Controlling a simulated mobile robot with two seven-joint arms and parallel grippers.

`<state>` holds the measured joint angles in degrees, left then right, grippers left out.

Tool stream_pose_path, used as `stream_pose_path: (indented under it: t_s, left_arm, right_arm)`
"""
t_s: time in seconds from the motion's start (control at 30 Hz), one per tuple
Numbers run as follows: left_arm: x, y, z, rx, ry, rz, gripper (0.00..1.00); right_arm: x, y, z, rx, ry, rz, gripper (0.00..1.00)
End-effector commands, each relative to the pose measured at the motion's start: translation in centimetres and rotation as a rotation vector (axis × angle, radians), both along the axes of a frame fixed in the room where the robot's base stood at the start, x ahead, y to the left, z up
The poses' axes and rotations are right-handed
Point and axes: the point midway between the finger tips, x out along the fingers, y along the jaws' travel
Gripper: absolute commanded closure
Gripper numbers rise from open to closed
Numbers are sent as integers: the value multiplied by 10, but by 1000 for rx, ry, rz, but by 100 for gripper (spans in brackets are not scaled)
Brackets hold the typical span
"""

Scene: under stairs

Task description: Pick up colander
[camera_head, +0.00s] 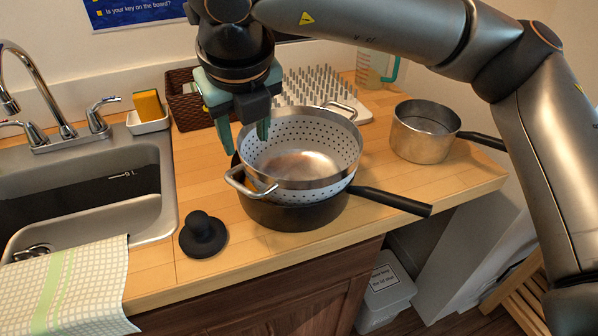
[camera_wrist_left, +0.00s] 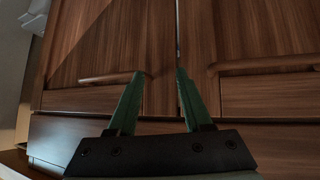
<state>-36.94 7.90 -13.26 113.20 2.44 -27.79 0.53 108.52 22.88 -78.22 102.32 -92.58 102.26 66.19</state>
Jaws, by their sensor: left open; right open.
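The colander (camera_head: 299,150) is a perforated metal bowl with two loop handles. It sits in a dark pan (camera_head: 290,212) with a long black handle, on the wooden counter. My right gripper (camera_head: 246,143) is open, pointing down at the colander's left back rim. One finger is outside the rim and the other appears over the bowl; I cannot tell whether either touches it. My left gripper (camera_wrist_left: 155,92) shows only in the left wrist view. It is open and empty, in front of wooden cabinet doors.
A metal saucepan (camera_head: 423,139) stands to the right and a black knobbed lid (camera_head: 203,235) lies front left. A wicker basket (camera_head: 190,103) and a spiked drying rack (camera_head: 316,92) stand behind. The sink (camera_head: 90,190) is at left.

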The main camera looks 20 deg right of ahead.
Motion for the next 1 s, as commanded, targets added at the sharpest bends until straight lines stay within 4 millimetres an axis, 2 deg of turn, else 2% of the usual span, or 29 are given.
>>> stream_pose_path:
  t_s: [0.03,0.33,0.57,0.83,1.0]
  left_arm:
    - [1,-2,-4,-2,-1,-4,50]
    - [1,-5,-5,-4,2,-10,50]
    - [1,-5,-10,-4,6,-11,50]
    - [2,-7,-7,-8,3,-14,50]
    - [4,-7,-5,-9,-3,-14,50]
  right_arm:
    - [4,-1,-13,-1,3,-2,52]
    - [15,0,-35,0,1,0,52]
    - [28,2,-68,1,3,-1,52]
    - [30,2,-72,1,0,1,52]
    - [30,2,-72,0,1,1,70]
